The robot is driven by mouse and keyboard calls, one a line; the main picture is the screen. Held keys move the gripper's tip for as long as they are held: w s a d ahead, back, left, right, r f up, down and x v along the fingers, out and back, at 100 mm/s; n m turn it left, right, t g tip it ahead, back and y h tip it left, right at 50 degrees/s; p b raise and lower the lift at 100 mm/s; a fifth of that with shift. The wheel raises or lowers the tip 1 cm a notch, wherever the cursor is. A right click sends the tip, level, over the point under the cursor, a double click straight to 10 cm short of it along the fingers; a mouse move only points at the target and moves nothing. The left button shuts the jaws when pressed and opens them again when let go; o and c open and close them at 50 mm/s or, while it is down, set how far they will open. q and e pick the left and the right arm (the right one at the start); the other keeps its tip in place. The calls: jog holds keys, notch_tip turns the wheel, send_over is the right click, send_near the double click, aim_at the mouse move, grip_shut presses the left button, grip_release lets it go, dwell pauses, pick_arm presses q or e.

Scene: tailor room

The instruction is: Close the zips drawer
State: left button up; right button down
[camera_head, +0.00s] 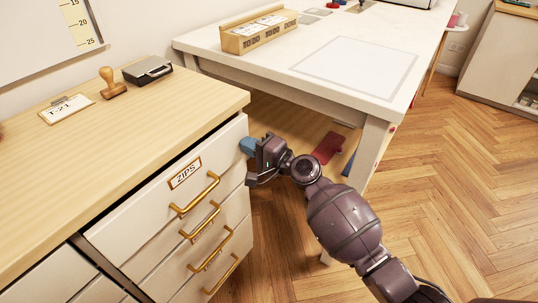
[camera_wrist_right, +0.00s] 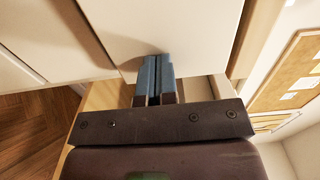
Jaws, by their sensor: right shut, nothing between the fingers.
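The zips drawer (camera_head: 140,210) is the top drawer of the wooden-topped cabinet. It has a white front, a "ZIPS" label (camera_head: 185,173) and a brass handle (camera_head: 195,195). It stands out a little, with a dark gap between its front and the cabinet top. My right gripper (camera_head: 248,146) is shut and empty, its blue fingertips at the right end of the drawer front. In the right wrist view, the shut fingertips (camera_wrist_right: 154,66) point at a white front panel (camera_wrist_right: 190,35) and are at or very near it; contact is unclear. My left gripper is out of view.
More drawers with brass handles (camera_head: 205,222) lie below. A stamp (camera_head: 112,86), an ink pad (camera_head: 147,71) and a tag card (camera_head: 66,108) sit on the cabinet top (camera_head: 175,105). A white table (camera_head: 290,45) stands close at the right. Open wooden floor (camera_head: 460,170) lies beyond.

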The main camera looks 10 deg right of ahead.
jog(key=shift+x, duration=1.15)
jog(key=shift+r, duration=0.2)
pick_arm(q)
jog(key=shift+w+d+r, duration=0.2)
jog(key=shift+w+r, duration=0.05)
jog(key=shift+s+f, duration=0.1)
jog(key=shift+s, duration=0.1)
pick_arm(e)
jog(key=shift+w+a+r, duration=0.1)
jog(key=shift+r, duration=0.1)
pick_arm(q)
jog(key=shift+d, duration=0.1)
